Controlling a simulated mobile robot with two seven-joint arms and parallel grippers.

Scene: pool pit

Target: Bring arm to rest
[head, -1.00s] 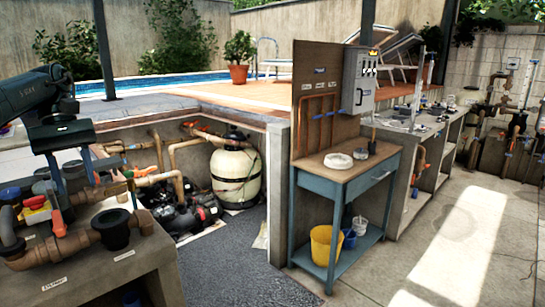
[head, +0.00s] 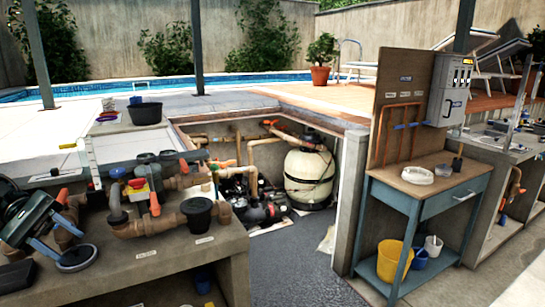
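My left gripper (head: 76,249) is low at the left edge in the head view, over the near bench (head: 190,262). Its two blue fingers are spread apart and point down and to the right. A dark round disc with a grey rim (head: 78,259) shows at the fingertips. I cannot tell whether the fingers touch it, but they are not closed together. My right gripper is out of view.
Brown pipework with a black cap (head: 197,212) and a red-handled valve stands on the bench, right of my gripper. A black tub (head: 145,112) stands behind. A blue side table (head: 425,205) is at right. Grey floor (head: 300,270) between is clear.

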